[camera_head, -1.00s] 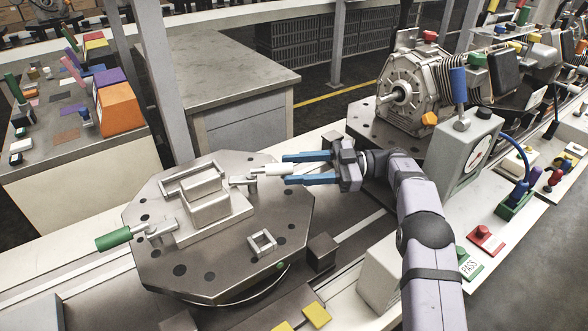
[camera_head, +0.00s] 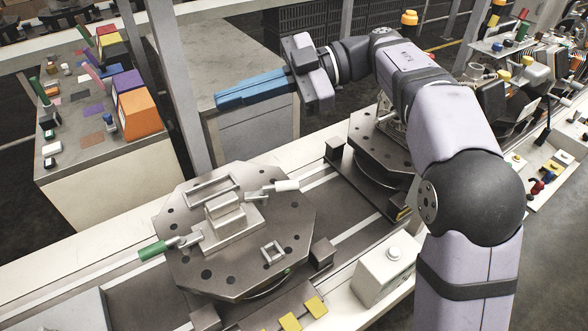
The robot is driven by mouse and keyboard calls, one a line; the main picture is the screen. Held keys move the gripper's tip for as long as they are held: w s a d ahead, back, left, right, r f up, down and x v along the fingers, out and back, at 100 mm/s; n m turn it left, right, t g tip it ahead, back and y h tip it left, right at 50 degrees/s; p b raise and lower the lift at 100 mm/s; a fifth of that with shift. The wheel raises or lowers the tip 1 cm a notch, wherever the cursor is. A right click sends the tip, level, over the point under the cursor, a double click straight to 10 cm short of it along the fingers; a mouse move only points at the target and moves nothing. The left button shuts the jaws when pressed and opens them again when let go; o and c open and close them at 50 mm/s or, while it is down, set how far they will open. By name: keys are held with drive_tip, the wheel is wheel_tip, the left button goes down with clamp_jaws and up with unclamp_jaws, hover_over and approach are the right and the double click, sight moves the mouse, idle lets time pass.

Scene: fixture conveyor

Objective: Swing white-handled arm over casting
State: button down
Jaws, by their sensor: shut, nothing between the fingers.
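The white-handled arm (camera_head: 285,186) is a small toggle clamp on the octagonal metal fixture plate (camera_head: 185,265). Its white handle points right, away from the casting, and its metal end lies near the casting's right side. The casting (camera_head: 226,210) is a stepped grey metal block at the middle of the plate, with nothing seen over its top. My gripper (camera_head: 218,101) is raised at upper centre, clear of the plate and handle. Its blue fingers are together, point left and hold nothing.
A green-handled clamp (camera_head: 152,251) is at the plate's left edge. A rectangular frame (camera_head: 208,190) and a small square frame (camera_head: 272,252) are fixed on the plate. A second round plate (camera_head: 365,145) stands behind, partly hidden by my arm. A grey cabinet (camera_head: 225,65) is behind my gripper.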

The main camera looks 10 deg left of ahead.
drive_tip(key=d+f+m+t+h+p, duration=0.1)
drive_tip(key=d+f+m+t+h, duration=0.4)
drive_tip(key=f, duration=0.8)
drive_tip(key=d+f+m+t+h+p, duration=0.1)
drive_tip(key=d+f+m+t+h, duration=0.15)
drive_tip(key=d+f, duration=0.65)
drive_tip(key=w+a+f+t+h, duration=0.1)
drive_tip(key=w+f+t, duration=0.2)
drive_tip(key=w, duration=0.2)
drive_tip(key=x, duration=0.3)
drive_tip(key=w+b+x, duration=0.1)
drive_tip(key=x, duration=0.7)
drive_tip(key=shift+w+a+r, duration=0.15)
drive_tip(key=shift+w+a, duration=0.1)
drive_tip(key=shift+w, duration=0.1)
drive_tip(key=shift+w+a+f, duration=0.1)
drive_tip(key=shift+w, duration=0.35)
drive_tip(key=shift+w+a+f, duration=0.1)
drive_tip(key=shift+w+a, duration=0.05)
drive_tip(key=shift+w, duration=0.35)
